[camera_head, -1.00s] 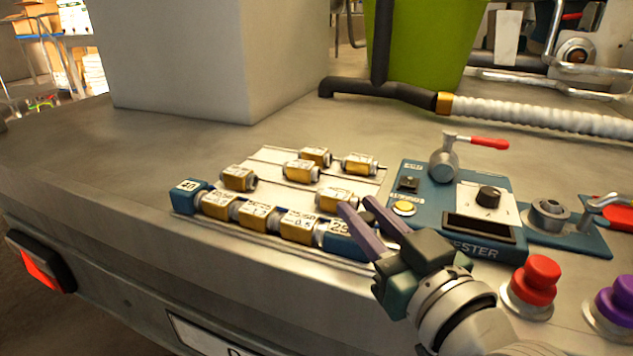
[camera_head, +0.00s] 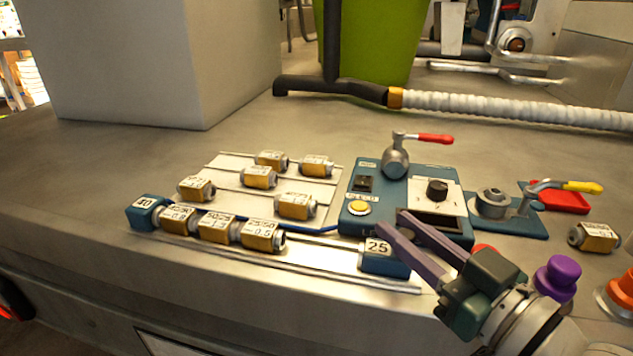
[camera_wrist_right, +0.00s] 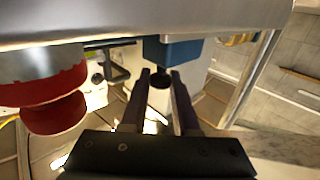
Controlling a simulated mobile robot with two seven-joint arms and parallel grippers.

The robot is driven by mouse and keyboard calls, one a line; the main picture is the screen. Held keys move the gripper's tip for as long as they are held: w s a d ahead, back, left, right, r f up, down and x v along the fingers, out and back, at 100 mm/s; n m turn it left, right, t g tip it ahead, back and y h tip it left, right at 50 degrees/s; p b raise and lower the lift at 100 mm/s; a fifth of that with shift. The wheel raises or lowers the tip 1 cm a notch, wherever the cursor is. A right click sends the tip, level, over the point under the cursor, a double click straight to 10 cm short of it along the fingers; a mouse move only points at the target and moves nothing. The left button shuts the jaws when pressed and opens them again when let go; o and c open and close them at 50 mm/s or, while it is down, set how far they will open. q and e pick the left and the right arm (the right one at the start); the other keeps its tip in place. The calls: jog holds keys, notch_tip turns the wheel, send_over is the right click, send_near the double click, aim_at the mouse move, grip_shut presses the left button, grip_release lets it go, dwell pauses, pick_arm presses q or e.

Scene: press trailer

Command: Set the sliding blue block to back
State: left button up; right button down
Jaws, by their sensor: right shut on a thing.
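The sliding blue block (camera_head: 385,260), marked 25, sits on the rail at the front of the bench, at the right end of its row. A fixed-looking blue block (camera_head: 146,212) marked 40 is at the left end. Several brass fittings (camera_head: 218,227) stand between them, with a bare stretch of rail left of the 25 block. My right gripper (camera_head: 390,222) is shut on the sliding blue block, its fingers reaching in from the right. The block also shows at the fingertips in the right wrist view (camera_wrist_right: 178,50). My left gripper is not in view.
A blue tester panel (camera_head: 352,205) with a red-handled valve (camera_head: 397,155) stands just behind the block. More brass fittings lie on a white plate (camera_head: 237,162). A purple button (camera_head: 557,278) is near my right wrist. A white hose (camera_head: 500,108) crosses the back.

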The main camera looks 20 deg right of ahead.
jog(key=c, duration=1)
grip_release()
jog(key=shift+d, duration=0.15)
jog(key=shift+c, duration=0.2)
jog(key=o, duration=0.3)
jog(key=shift+s+d, duration=0.1)
jog(key=shift+s, duration=0.1)
jog(key=shift+o, duration=0.4)
jog(key=shift+w, duration=0.1)
jog(key=s+d+p, duration=0.1)
jog(key=s, duration=0.8)
jog(key=shift+s+d+p, duration=0.35)
jog(key=shift+s+p, duration=0.05)
